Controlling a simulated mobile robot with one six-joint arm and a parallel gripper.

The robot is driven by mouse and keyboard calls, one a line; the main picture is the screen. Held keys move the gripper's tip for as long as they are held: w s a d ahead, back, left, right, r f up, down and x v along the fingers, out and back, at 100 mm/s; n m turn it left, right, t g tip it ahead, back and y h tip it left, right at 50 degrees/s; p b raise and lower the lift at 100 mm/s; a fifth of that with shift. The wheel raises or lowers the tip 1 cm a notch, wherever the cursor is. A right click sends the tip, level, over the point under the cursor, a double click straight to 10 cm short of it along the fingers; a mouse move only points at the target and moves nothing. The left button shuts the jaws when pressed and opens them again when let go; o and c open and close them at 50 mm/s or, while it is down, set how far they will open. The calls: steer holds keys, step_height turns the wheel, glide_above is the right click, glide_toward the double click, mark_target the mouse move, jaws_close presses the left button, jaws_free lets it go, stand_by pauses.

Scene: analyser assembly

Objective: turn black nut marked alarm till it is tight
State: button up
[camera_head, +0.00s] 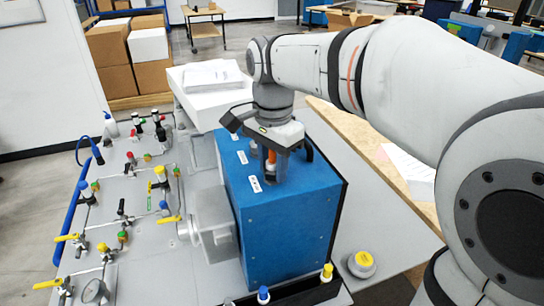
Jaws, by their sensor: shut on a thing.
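The blue box (280,230) stands at the middle of the panel, with small white labels (255,184) along the left side of its top. Their print is too small to read. My gripper (273,177) points down onto the box top, beside the nearest label. It is shut on a dark piece there, which I take to be the black nut; the fingers hide most of it. A small orange part shows between the fingers, above the box top. I cannot tell how tight the nut is.
A grey panel with valves, yellow handles (68,238) and pipes lies on the left. A grey cylindrical housing (212,222) adjoins the box's left side. A yellow-topped knob (362,263) stands at front right. White papers (212,74) lie behind the box.

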steer(key=m+p, duration=0.1)
steer(key=m, duration=0.5)
steer(key=shift+r+m, duration=0.15)
steer(key=shift+m, duration=0.15)
steer(key=m, duration=0.7)
steer(key=shift+p, duration=0.4)
steer(key=o, duration=0.9)
